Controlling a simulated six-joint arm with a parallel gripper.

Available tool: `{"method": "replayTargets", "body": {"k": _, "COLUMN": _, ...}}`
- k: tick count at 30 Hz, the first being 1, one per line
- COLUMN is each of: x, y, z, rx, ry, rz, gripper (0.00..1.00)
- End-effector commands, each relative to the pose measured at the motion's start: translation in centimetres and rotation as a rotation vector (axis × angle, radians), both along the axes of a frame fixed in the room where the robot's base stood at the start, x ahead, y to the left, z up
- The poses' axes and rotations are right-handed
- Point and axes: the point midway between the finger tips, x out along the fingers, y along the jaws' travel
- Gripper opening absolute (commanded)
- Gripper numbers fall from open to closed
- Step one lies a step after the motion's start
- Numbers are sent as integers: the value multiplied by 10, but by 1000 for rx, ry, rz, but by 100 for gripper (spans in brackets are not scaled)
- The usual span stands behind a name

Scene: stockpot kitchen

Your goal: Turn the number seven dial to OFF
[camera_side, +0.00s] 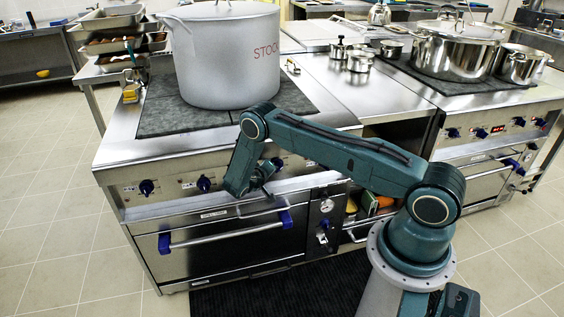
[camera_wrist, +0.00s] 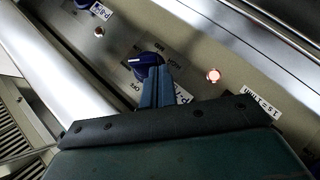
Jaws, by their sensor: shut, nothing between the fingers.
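A blue dial (camera_wrist: 146,65) sits on the steel control panel in the wrist view, with small markings around it. A white label (camera_wrist: 182,95) beside it is partly hidden by my gripper, so I cannot read its number for certain. My gripper (camera_wrist: 157,78) is shut and empty, its fingertips right at the dial's lower right edge; I cannot tell whether they touch it. In the side view my gripper (camera_side: 268,179) is at the front panel of the left stove, and my arm partly hides the dials there.
Another blue dial (camera_wrist: 83,3) with its label lies at the top left of the wrist view. An oven handle (camera_side: 225,232) runs below the dials. A large stockpot (camera_side: 225,60) stands on the stove top.

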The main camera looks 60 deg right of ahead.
Motion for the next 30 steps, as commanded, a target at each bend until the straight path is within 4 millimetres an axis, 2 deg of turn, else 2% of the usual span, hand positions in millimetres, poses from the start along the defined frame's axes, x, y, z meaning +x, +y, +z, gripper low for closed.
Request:
{"method": "replayTargets", "body": {"k": 7, "x": -1, "y": 1, "z": -8, "rx": -93, "ry": 97, "rz": -1, "gripper": 0}}
{"method": "replayTargets", "body": {"k": 30, "x": -3, "y": -2, "z": -28, "rx": -89, "ry": 90, "rz": 0, "gripper": 0}}
